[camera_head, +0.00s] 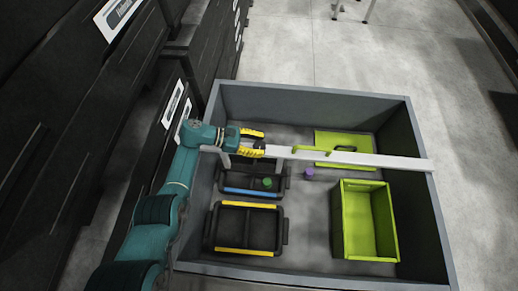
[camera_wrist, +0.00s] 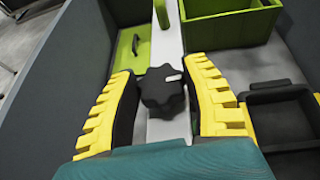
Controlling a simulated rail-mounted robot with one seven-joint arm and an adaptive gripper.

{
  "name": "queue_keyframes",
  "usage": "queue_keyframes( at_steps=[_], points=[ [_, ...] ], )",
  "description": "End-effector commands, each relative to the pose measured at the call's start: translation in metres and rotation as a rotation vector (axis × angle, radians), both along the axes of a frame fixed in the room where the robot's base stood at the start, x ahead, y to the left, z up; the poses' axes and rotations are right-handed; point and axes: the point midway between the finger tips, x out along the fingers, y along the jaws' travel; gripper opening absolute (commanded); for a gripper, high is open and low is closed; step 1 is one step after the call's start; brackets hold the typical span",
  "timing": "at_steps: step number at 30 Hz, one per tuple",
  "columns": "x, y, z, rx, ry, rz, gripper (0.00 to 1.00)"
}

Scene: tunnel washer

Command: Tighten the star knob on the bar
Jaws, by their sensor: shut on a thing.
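A dark star knob (camera_wrist: 163,92) with a small white mark sits on the pale bar (camera_wrist: 168,45) in the wrist view. My gripper (camera_wrist: 160,72) has its yellow, dark-padded fingers on either side of the knob and is shut on it. In the head view, the bar (camera_head: 380,160) lies across the grey bin from wall to wall. A green piece (camera_wrist: 163,14) stands on the bar beyond the knob.
Inside the grey bin (camera_head: 310,92) are a green open box (camera_head: 348,222), a green lidded panel (camera_head: 330,140), a black tray with yellow edges (camera_head: 222,228), and a black tray with a blue edge (camera_head: 232,181). A small purple item (camera_head: 309,173) lies near the middle. Dark cabinets (camera_head: 75,90) stand left.

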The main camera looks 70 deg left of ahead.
Motion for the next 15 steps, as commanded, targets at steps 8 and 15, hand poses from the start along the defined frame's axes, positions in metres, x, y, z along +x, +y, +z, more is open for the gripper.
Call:
queue_keyframes(
  at_steps=[8, 15],
  points=[
    [0.0004, -0.0013, -0.0042, -0.002, 0.003, -0.103, 0.12],
    [0.0006, -0.0019, -0.0016, -0.003, 0.001, -0.127, 0.12]
  ],
)
